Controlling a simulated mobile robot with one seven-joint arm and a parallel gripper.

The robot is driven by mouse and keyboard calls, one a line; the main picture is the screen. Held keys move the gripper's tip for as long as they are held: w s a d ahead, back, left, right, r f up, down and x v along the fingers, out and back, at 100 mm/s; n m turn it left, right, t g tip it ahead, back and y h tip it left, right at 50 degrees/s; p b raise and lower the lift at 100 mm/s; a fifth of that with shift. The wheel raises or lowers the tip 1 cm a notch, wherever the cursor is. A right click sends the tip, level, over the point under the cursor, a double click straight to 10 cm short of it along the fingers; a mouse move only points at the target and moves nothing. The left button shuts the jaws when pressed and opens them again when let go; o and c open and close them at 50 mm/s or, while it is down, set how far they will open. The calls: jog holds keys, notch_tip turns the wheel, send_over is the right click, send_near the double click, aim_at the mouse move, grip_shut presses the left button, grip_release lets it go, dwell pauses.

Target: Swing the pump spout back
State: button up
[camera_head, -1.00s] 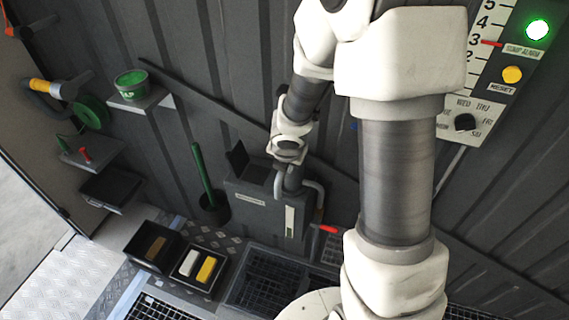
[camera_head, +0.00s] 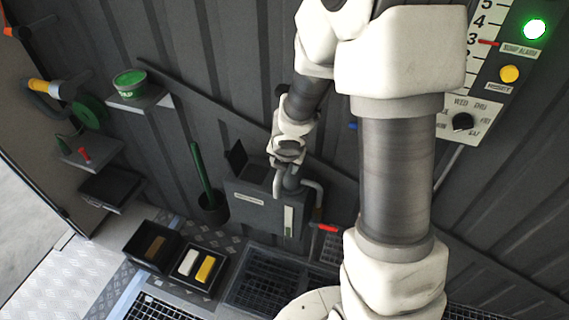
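The pump spout (camera_head: 319,199) is a grey bent pipe at the right of a dark grey tank (camera_head: 250,205) against the wall. It curves out to the right and down. A red piece (camera_head: 328,228) shows by its lower end. My gripper (camera_head: 280,186) is small in the view, above the tank's right part and close to the base of the spout. My wrist hides part of that area. I cannot tell whether the fingers touch the spout, or whether they are open or shut.
Left of the tank stands a dark pot (camera_head: 213,209) with a green handle. Black trays (camera_head: 152,247) with yellow and white blocks are on the floor. Wall shelves (camera_head: 140,101) are at left. A control panel (camera_head: 480,90) with a lit green lamp is at right.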

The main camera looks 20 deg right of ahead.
jog(key=shift+r, duration=0.1)
jog(key=p+v, duration=1.2)
jog(key=v, duration=0.5)
jog(key=shift+r, duration=0.1)
